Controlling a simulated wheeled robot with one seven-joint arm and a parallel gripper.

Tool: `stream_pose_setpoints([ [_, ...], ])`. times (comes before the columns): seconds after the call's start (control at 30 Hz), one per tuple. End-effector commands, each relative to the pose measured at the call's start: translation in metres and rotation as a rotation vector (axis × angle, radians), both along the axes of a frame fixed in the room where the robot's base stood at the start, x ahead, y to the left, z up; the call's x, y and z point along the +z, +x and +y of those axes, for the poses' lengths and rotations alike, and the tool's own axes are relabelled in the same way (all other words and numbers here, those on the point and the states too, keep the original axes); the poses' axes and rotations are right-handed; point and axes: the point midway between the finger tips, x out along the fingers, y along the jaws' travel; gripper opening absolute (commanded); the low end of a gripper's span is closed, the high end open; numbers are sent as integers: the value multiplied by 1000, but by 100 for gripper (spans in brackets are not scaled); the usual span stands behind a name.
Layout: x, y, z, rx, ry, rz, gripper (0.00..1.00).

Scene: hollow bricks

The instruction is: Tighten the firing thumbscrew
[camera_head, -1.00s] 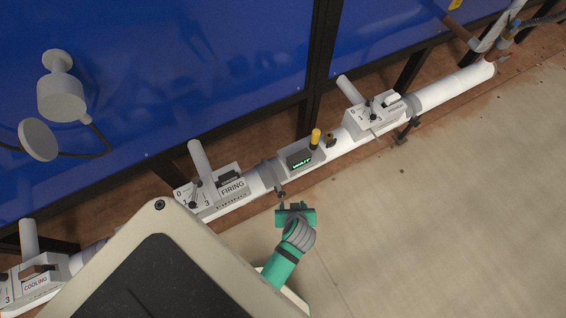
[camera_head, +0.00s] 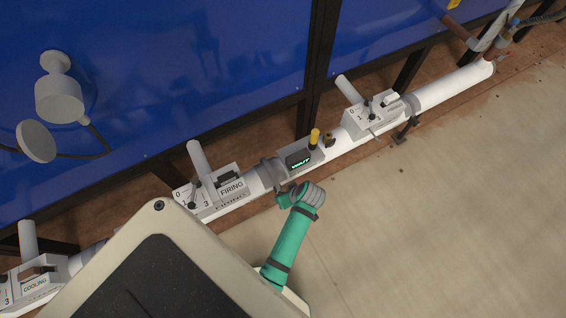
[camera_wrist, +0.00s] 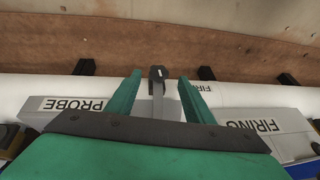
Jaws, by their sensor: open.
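The firing thumbscrew (camera_wrist: 157,74) is a small grey piece with a dark rounded head. It sticks out from a grey clamp band on the white pipe, between the PROBE and FIRING labels. In the head view the same clamp band (camera_head: 270,173) is right of the FIRING box (camera_head: 231,187). My gripper (camera_head: 283,197) is close in front of this clamp and hides most of the thumbscrew there. In the wrist view my gripper (camera_wrist: 159,82) is open, with one green finger on each side of the thumbscrew and gaps on both sides. I cannot tell how deep the fingers reach.
A box with a green-lit display (camera_head: 299,160) and a yellow-topped knob (camera_head: 315,138) sits right of the clamp. Another box (camera_head: 373,116) is farther along the pipe (camera_head: 455,87). Blue panels (camera_head: 220,60) stand behind. The floor (camera_head: 460,220) at right is clear.

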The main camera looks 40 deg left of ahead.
Motion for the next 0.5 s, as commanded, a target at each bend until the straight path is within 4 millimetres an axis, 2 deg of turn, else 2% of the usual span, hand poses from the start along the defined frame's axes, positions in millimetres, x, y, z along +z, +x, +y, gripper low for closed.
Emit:
stream_pose_setpoints([
  [0.2, -26, 2, 8, -7, -1, 1, 48],
  [0.5, -35, 3, 12, -9, 0, -1, 48],
])
